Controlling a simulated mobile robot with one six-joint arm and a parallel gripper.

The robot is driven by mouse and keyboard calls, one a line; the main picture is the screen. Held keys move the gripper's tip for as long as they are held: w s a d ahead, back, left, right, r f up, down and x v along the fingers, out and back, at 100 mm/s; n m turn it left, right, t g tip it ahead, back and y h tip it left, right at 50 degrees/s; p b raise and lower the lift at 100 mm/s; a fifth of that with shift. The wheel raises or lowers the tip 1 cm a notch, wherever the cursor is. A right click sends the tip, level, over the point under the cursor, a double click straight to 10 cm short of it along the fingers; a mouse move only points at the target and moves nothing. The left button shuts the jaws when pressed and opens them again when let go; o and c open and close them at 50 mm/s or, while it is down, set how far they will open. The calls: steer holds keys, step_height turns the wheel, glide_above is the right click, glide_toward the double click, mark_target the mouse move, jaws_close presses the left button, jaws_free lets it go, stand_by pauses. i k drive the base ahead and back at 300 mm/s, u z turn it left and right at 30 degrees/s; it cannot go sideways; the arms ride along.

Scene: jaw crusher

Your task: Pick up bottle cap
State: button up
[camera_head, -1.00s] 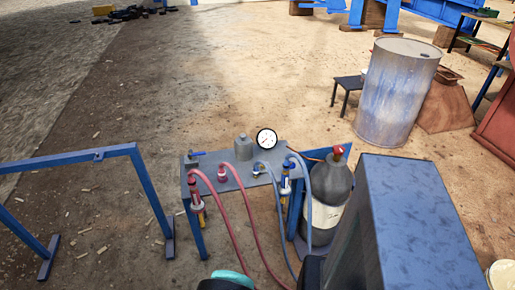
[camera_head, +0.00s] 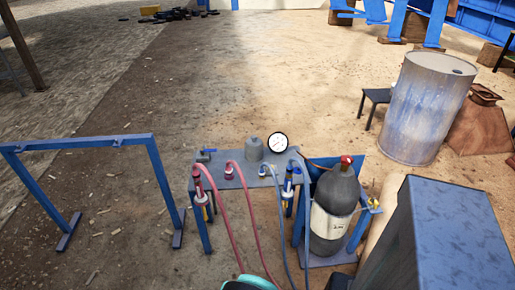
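A grey, bell-shaped cap (camera_head: 252,148) with a narrow knob on top stands upright on the small metal table (camera_head: 232,180); it looks like the bottle cap. It is just left of a round white gauge (camera_head: 278,142), with a small gap or none, which I cannot tell. A dark grey gas bottle (camera_head: 338,189) with a red-topped valve (camera_head: 346,161) stands right of the table. My gripper is not in view. Only a teal and black part at the bottom edge, likely of my arm, shows, well in front of the table.
Red hoses (camera_head: 224,215) and blue hoses (camera_head: 278,216) hang over the table's front. A blue frame (camera_head: 80,143) stands left, and a large blue box-like post (camera_head: 450,235) stands close at right. A worn barrel (camera_head: 423,110) stands behind. Ground beyond the table is open.

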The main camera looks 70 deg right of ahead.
mark_target(253, 146)
steer(key=z, duration=0.35)
steer(key=i, duration=0.9)
steer(key=z, duration=0.1)
